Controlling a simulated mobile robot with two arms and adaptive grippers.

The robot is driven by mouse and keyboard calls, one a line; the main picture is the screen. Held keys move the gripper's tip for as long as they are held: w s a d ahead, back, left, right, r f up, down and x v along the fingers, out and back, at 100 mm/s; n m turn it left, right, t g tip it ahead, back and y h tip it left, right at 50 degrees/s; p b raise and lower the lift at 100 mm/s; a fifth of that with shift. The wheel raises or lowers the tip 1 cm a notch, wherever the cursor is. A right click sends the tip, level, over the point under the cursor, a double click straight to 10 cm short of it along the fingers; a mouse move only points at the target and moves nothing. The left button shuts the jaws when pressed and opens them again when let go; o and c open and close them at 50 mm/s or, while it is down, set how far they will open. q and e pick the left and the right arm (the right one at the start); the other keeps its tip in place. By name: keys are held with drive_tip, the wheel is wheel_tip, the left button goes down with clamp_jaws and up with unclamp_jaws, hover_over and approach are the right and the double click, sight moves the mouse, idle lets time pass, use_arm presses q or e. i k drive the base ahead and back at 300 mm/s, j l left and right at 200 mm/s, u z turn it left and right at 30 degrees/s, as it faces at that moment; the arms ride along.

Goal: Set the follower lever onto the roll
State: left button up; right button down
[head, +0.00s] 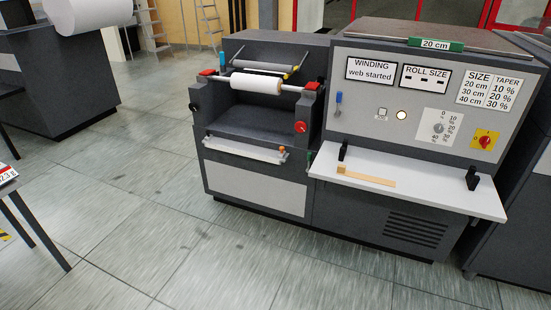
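A white roll (257,84) sits on a horizontal shaft across the dark grey winding machine, between two red-topped end supports. Behind and above it is a bar or roller (262,66) with slim dark side arms. A blue grip (222,59) stands upright at its left end, and a yellow part lies near its right end. This looks like the follower lever, but I cannot tell for sure. I cannot tell whether it touches the roll. Neither of my grippers is in view.
A control panel (409,98) with dials and labels stands right of the roll. A white shelf (430,194) juts out below it, with a wooden piece (366,177) and two black uprights. A green "20 cm" sign (435,45) is on top. The tiled floor in front is clear.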

sight(309, 157)
drive_tip(key=i+l+u, duration=0.35)
drive_tip(key=i, duration=0.15)
drive_tip(key=i+l+u, duration=0.35)
drive_tip(key=i+l, duration=0.4)
drive_tip(key=i, duration=0.1)
